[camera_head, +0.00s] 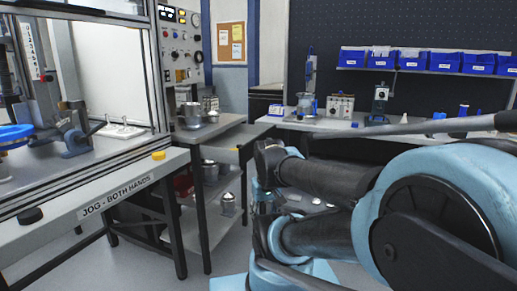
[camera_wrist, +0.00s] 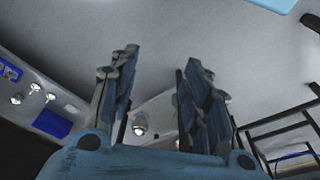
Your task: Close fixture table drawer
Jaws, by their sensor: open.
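The fixture table (camera_head: 205,136) stands in the middle of the head view, with shelves below its grey top. Its drawer (camera_head: 228,156) is pulled out, showing a pale inside on the right side of the table. My arm's dark wrist links stand just right of the drawer and hide part of that area. My gripper's fingers cannot be made out clearly in the head view. In the wrist view my gripper (camera_wrist: 160,95) is open, its two fingers well apart with nothing between them. The drawer cannot be identified in the wrist view.
A machine bench (camera_head: 95,200) labelled "JOG - BOTH HANDS" stands at left, its dark legs near the fixture table. Metal housings sit on the table's shelves, including one low down (camera_head: 228,204). A back bench carries instruments below blue bins (camera_head: 410,60). Grey floor shows between.

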